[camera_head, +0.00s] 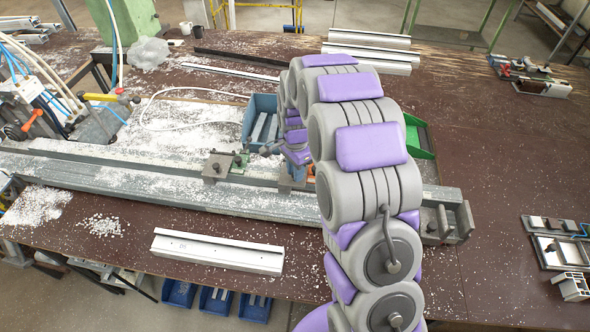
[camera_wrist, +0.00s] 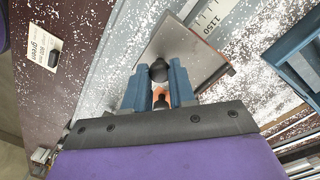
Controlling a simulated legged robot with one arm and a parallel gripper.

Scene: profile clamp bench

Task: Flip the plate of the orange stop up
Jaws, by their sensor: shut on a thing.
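The orange stop (camera_head: 311,171) sits on the long metal rail, mostly hidden behind my arm in the head view. In the wrist view its grey metal plate (camera_wrist: 190,48) lies beyond my fingertips, over the rail beside a printed scale. A black ball knob (camera_wrist: 158,70) stands in front of the plate, between my fingertips. My gripper (camera_wrist: 157,83) has blue fingers, shut on the knob's handle. A bit of orange and a second dark part show between the fingers. In the head view my gripper (camera_head: 291,178) is low at the rail, partly covered by my arm.
A green stop (camera_head: 240,161) sits on the rail to the left. A blue bin (camera_head: 259,122) stands behind the rail and a green bin (camera_head: 419,138) to the right. A white profile (camera_head: 217,251) lies in front. The table at right is mostly bare.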

